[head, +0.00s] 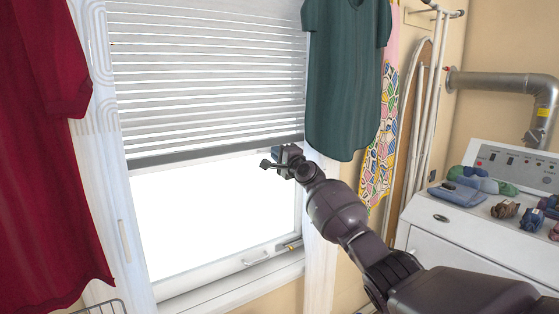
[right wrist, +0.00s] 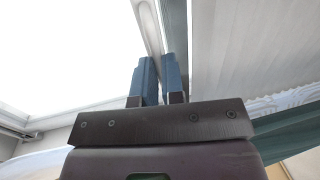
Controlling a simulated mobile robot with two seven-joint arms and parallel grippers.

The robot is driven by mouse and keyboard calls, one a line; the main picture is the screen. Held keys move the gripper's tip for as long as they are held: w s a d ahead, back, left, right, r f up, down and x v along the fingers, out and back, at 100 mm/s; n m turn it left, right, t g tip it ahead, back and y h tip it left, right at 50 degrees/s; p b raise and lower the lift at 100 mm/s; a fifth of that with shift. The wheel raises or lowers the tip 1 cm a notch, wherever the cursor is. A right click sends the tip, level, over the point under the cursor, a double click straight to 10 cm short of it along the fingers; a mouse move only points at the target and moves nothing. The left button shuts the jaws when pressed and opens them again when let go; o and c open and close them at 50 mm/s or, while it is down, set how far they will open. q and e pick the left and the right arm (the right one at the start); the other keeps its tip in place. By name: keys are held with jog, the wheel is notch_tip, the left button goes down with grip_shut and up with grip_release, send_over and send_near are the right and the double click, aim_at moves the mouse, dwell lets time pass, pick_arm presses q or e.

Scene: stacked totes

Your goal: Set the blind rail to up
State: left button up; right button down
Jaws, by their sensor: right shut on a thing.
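The blind rail (head: 215,151) is the grey bar along the bottom of the white slatted blind (head: 205,70). It hangs roughly halfway down the window, with bright bare glass below it. My right gripper (head: 277,156) is at the right end of the rail. In the right wrist view, the blue fingers of my right gripper (right wrist: 159,62) are closed on the rail (right wrist: 149,25), which runs up and away between their tips. The exact contact is partly hidden by the fingers. My left gripper is not in view.
A dark green shirt (head: 345,80) hangs just right of the rail's end, close above my right arm. A red garment (head: 40,140) hangs at the left. A white machine (head: 440,240) with folded cloths stands at the right. The glass below the rail is clear.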

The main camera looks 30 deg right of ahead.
jog(key=p, duration=0.4)
send_near(269, 99)
jog(key=w+f, duration=0.3)
jog(key=w, duration=0.1)
jog(key=shift+w+f, duration=0.4)
notch_tip(269, 99, up, 4)
jog(key=shift+f+p, duration=0.1)
jog(key=shift+p, duration=0.85)
jog(key=shift+r, duration=0.5)
jog(key=c, duration=1.2)
grip_release()
jog(key=shift+a, duration=0.1)
jog(key=shift+w+f, duration=0.1)
jog(key=shift+p, duration=0.3)
